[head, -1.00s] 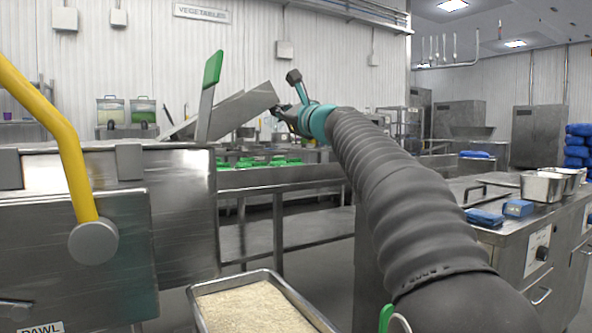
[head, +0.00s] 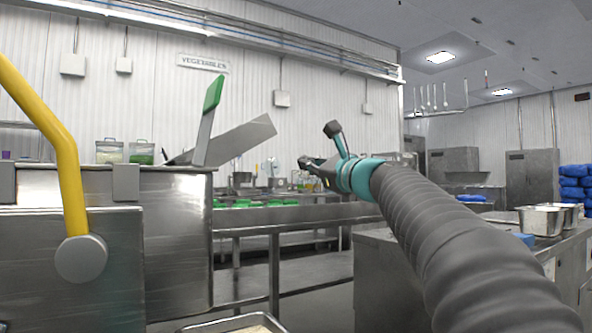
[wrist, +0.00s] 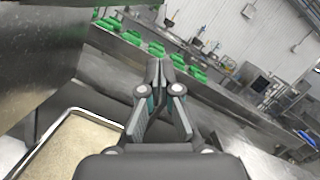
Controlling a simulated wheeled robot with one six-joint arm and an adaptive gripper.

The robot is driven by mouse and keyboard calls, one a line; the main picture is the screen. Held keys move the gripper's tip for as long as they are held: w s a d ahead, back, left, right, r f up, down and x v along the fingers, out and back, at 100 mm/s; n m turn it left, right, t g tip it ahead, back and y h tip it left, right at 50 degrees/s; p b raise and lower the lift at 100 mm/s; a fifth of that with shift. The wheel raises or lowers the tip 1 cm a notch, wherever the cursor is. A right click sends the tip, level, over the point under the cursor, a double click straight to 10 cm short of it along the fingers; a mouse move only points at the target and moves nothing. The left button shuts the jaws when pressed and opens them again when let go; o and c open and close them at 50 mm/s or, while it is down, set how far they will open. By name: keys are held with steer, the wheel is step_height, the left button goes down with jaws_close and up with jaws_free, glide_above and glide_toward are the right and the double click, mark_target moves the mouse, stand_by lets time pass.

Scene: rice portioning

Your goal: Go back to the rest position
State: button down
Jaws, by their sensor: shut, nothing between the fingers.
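My gripper (wrist: 159,76) is shut and empty in the wrist view, its two fingers meeting at the tips. In the head view my gripper (head: 303,163) is small, held up in the air in the middle, pointing left. It is apart from the counter and the pans. My dark ribbed arm reaches to it from the lower right.
A steel machine (head: 180,240) with a yellow lever (head: 66,170) stands at left. A rice tray shows at the bottom edge (head: 225,324) and in the wrist view (wrist: 50,128). Green containers (head: 240,204) line a rear counter. Steel pans (head: 540,219) stand at right.

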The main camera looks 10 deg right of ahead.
steer(key=shift+s+d, duration=0.1)
steer(key=shift+s, duration=0.1)
steer(key=s+f+n+g+h, duration=0.2)
steer(key=f+n+g, duration=0.3)
steer(key=f, duration=0.7)
steer(key=s+f+n+g+h, duration=0.2)
steer(key=f+n, duration=0.5)
steer(key=f, duration=0.5)
steer(key=s+a+f+n+g+h+p, duration=0.1)
steer(key=s+f+n+g+h+p, duration=0.1)
steer(key=s+f+n, duration=0.4)
steer(key=s+a+f+n+g+h+p, duration=0.1)
steer(key=s+f+n+g+h, duration=0.2)
steer(key=s+f, duration=1.2)
steer(key=shift+s+f+n+g+p, duration=0.3)
steer(key=shift+s+n, duration=1.4)
steer(key=shift+s, duration=3.3)
